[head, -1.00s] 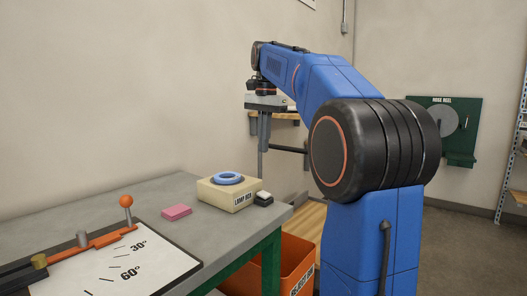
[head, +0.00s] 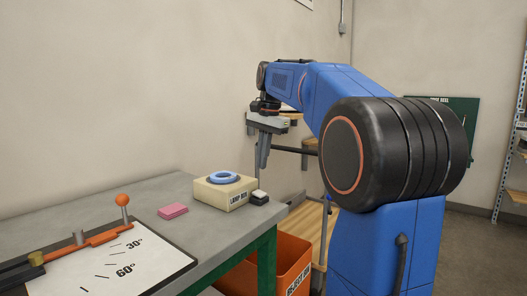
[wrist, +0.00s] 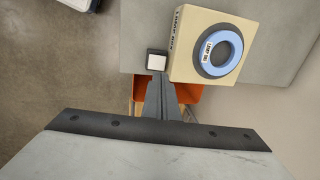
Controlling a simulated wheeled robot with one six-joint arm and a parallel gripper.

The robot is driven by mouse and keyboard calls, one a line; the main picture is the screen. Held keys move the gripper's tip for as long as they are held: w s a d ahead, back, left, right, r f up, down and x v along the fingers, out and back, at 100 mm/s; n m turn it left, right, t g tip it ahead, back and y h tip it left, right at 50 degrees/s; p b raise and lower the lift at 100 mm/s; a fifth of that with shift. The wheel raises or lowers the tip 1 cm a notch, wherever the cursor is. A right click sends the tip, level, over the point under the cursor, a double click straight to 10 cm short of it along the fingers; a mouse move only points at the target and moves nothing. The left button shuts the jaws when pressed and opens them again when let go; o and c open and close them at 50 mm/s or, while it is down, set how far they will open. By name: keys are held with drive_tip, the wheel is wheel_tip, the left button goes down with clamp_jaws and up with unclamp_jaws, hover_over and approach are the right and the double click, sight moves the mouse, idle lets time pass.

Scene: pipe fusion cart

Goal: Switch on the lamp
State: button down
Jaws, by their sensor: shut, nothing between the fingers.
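A small black block with a white top (head: 260,197) sits at the table's right edge, beside a cream box (head: 223,195) with a lettered label and a blue ring (head: 222,178) on top. Whether the block is a switch I cannot tell. The wrist view also shows the block (wrist: 157,61), the box (wrist: 185,63) and the ring (wrist: 219,49). My gripper (head: 263,165) is shut and empty, pointing down, above table height. In the wrist view its fingertips (wrist: 158,77) appear just below the block in the picture, not visibly touching it.
The grey table (head: 190,232) also holds a pink block (head: 172,211) and an angle board (head: 120,262) with an orange-knobbed lever (head: 122,200). An orange bin (head: 262,285) stands beside the table. A wooden shelf (head: 310,228) is behind it.

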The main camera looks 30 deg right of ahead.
sight(258, 192)
drive_tip(key=f, duration=0.2)
drive_tip(key=w+f, duration=0.1)
drive_tip(key=f, duration=0.5)
drive_tip(key=shift+w+a+f, duration=0.1)
drive_tip(key=shift+w+a, duration=0.05)
drive_tip(key=shift+a, duration=0.1)
